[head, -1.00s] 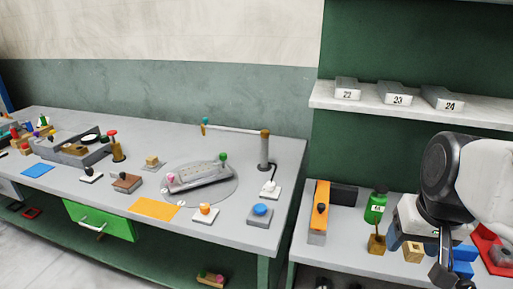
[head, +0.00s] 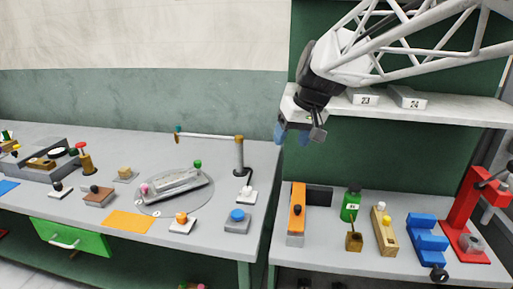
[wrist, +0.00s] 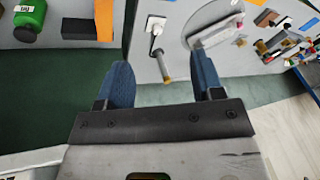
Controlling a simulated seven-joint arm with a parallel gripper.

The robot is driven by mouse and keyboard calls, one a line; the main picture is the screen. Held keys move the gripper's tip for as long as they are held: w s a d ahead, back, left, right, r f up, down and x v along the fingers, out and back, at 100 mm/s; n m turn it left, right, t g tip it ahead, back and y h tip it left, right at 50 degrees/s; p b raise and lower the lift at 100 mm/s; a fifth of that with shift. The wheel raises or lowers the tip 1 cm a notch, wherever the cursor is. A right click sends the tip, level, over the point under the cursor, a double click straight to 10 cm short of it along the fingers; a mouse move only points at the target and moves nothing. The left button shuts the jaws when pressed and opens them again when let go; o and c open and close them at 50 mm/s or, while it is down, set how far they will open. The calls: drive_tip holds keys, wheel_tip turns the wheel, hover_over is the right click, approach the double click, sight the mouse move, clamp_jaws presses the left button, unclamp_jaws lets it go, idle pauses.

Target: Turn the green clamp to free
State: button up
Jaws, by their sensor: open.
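A grey metal mould (head: 176,184) lies on a round grey plate (head: 160,208) on the left bench. A green knob (head: 197,164), the only green clamp-like part I see, stands at its right far end. A pink knob (head: 144,188) stands at its left end. I cannot tell how the green knob is set. My gripper (head: 292,136) is open and empty, high in front of the shelf, to the right of the mould and well above it. The wrist view shows its blue fingers (wrist: 162,80) apart with nothing between them. The mould (wrist: 215,32) shows there beyond the right finger.
A post with a horizontal bar (head: 239,153) rises behind the mould's right side. A blue button (head: 237,216), an orange button (head: 182,218) and an orange mat (head: 128,222) lie in front. The right bench holds a green bottle (head: 350,205) and a red press (head: 462,215).

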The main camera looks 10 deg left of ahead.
drive_tip(key=w+a+n+y, duration=0.1)
drive_tip(key=w+a+n, duration=0.1)
drive_tip(key=w+a, duration=0.7)
drive_tip(key=n+t, duration=0.1)
drive_tip(key=n, duration=0.3)
approach(197, 161)
drive_tip(key=a+f, duration=0.1)
drive_tip(key=f, duration=0.1)
drive_tip(key=shift+w+a+h, duration=0.25)
drive_tip(key=shift+w+h, duration=0.15)
drive_tip(key=shift+x, duration=3.8)
drive_tip(key=c, duration=0.9)
